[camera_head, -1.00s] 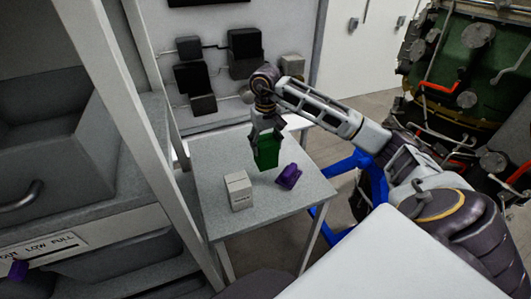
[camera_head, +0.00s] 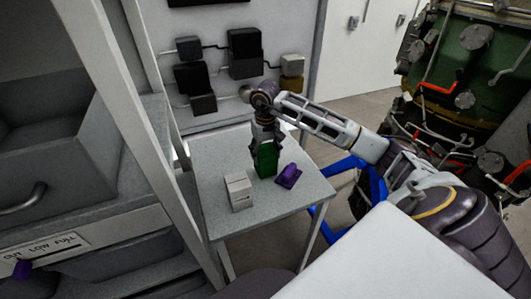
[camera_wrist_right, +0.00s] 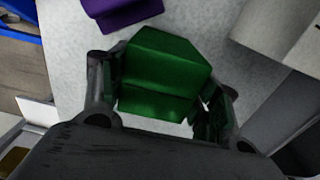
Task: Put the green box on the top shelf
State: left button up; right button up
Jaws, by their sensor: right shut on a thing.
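The green box (camera_head: 266,158) is at the small grey table (camera_head: 215,220), between a white box and a purple object. My right gripper (camera_head: 265,143) reaches down onto it from above and is shut on it. In the right wrist view the green box (camera_wrist_right: 165,70) sits between the two dark fingers (camera_wrist_right: 160,108). I cannot tell whether its underside touches the tabletop. A shelf unit with a grey top bin (camera_head: 50,140) stands at the left; how its top shelf looks is only partly visible. My left gripper is not in view.
A white box (camera_head: 239,192) and a purple object (camera_head: 289,176) stand close on either side of the green box. A slanted white post (camera_head: 140,130) rises between shelf and table. Dark wall boxes (camera_head: 244,50) hang behind. The table's front right is clear.

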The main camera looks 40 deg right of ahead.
jog(key=shift+f, duration=0.25)
jog(key=shift+f, duration=0.15)
jog(key=o, duration=1.2)
jog(key=shift+r+b, duration=0.35)
jog(key=shift+r, duration=1)
jog(key=shift+r+b, duration=0.65)
jog(key=shift+r, duration=4.15)
